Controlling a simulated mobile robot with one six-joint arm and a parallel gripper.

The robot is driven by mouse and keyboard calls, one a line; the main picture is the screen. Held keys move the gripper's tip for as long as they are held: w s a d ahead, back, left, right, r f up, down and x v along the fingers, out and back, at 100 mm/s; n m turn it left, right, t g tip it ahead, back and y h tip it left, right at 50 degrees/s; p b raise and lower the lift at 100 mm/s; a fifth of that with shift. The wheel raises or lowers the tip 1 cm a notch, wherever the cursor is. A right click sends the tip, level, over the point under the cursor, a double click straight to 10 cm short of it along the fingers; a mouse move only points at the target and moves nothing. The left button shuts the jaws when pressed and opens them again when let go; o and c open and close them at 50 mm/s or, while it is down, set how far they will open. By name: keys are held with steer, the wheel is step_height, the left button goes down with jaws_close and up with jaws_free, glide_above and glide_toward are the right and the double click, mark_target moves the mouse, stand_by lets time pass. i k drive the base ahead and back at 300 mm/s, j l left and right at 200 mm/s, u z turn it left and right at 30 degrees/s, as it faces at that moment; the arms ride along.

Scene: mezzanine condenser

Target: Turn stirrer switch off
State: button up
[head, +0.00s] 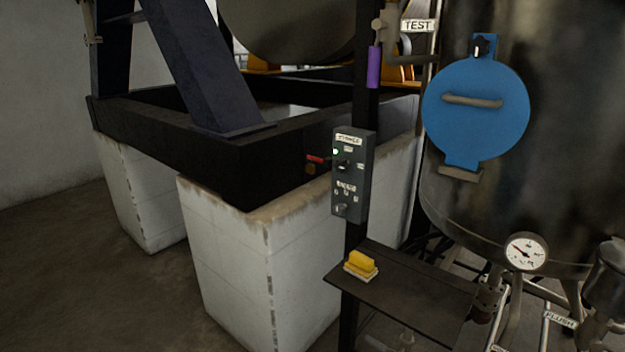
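A narrow dark grey control box (351,190) is mounted on a black post in the middle of the head view. Its upper label seems to read "STIRRER". Below that label is a dark rotary knob (344,166), with a small lit greenish-white lamp (335,152) at its upper left. The knob's exact pointing direction is too small to tell. A second, lighter knob (341,209) sits at the bottom of the box under another label that I cannot read. My gripper is not in view.
A dark shelf (420,300) with a yellow block (361,264) juts out below the box. A large metal vessel (575,120) with a blue round hatch (476,110) and a gauge (525,251) stands at right. White plinths (235,270) stand left; open floor (80,270) lies beyond.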

mark_target(341, 165)
steer(key=i+l, duration=0.15)
steer(key=i, duration=0.5)
steer(key=i+l+z, duration=0.1)
steer(key=i, duration=0.5)
steer(key=l, duration=0.1)
